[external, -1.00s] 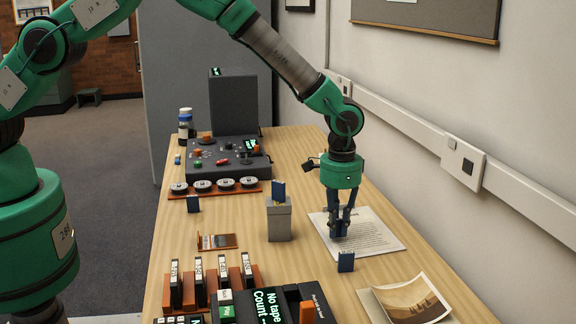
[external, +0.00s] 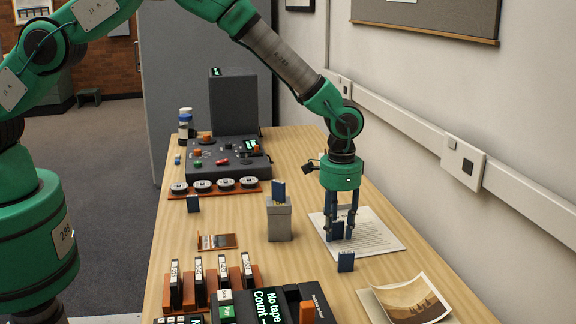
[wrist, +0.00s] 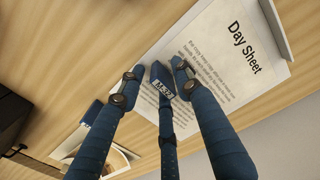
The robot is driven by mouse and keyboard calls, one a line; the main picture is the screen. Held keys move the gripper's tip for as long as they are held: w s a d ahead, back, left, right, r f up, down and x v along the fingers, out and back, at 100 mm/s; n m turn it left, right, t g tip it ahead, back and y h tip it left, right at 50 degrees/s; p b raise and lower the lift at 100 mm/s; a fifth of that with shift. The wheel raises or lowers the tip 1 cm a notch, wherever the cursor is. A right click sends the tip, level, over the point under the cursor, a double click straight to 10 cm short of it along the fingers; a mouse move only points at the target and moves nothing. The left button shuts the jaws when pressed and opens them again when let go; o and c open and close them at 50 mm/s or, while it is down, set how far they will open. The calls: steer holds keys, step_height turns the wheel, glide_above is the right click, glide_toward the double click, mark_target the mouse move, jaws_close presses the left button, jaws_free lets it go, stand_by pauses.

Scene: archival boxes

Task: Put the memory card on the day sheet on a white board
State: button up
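The white day sheet (external: 375,236) lies flat on the table near the wall, and its "Day Sheet" heading shows in the wrist view (wrist: 232,75). A dark blue memory card (external: 337,230) stands upright on the sheet's left part, and its labelled top shows in the wrist view (wrist: 162,83). My gripper (external: 340,229) is low over the sheet with its fingers spread around the card. In the wrist view my gripper (wrist: 155,82) shows gaps between the fingertips and the card. The card's lower edge is partly hidden by the fingers.
Another blue card (external: 346,262) stands just in front of the sheet, close to my gripper. A grey pedestal (external: 279,222) with a blue card in its top stands to the left. A photo print (external: 410,300) lies at front right. The wall is close on the right.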

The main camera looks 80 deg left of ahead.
step_height(320, 180, up, 12)
steer(key=p, duration=0.2)
stand_by(0.4)
steer(key=shift+r, duration=0.2)
stand_by(0.4)
step_height(320, 180, up, 17)
steer(key=t, duration=0.1)
glide_above(338, 222)
steer(key=s+a, duration=0.4)
steer(key=s, duration=0.5)
steer(key=s+a+r+t, duration=0.2)
steer(key=s+a+r, duration=0.1)
steer(key=s+r, duration=0.95)
steer(key=s+a+r+t, duration=0.1)
steer(key=s+a+r, duration=0.15)
steer(key=s, duration=0.65)
steer(key=s+a+r, duration=0.1)
steer(key=s+r, duration=0.2)
steer(key=s, duration=0.5)
steer(key=s+a+f+t, duration=0.1)
steer(key=s+f, duration=0.1)
steer(key=s, duration=1.3)
steer(key=shift+s+a+t, duration=0.3)
steer(key=shift+s+a, duration=0.1)
